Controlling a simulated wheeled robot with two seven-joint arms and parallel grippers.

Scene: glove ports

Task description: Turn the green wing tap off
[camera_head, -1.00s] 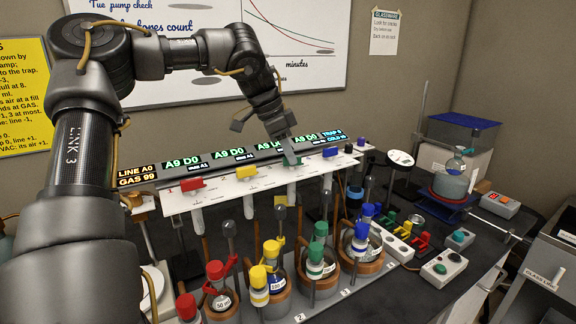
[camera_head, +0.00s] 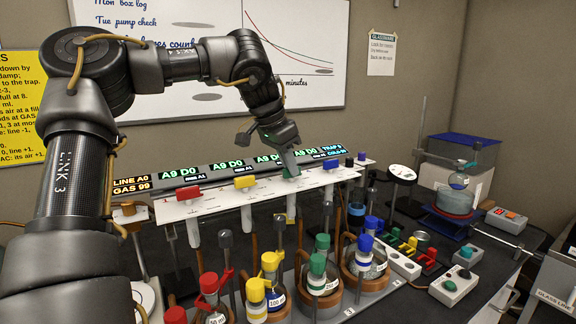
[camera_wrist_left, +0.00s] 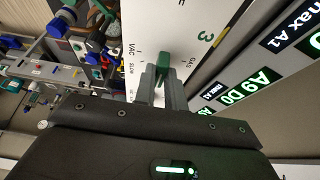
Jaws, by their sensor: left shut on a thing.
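The green wing tap (camera_wrist_left: 163,66) sits on the white manifold panel near the number 3, between the VAC and GAS marks in the left wrist view. My left gripper (camera_wrist_left: 161,76) is shut on it, with one finger on each side of the wing. In the head view my left gripper (camera_head: 291,171) reaches down to the panel and mostly hides the green tap. The wing lies nearly in line with the fingers in the wrist view. My right gripper is not in view.
The white manifold panel (camera_head: 221,203) also carries a red tap (camera_head: 188,192), a yellow tap (camera_head: 245,181) and a blue tap. Several stoppered flasks stand below it. A lit display strip (camera_head: 130,185) runs behind the taps. A balloon-like flask stands far right.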

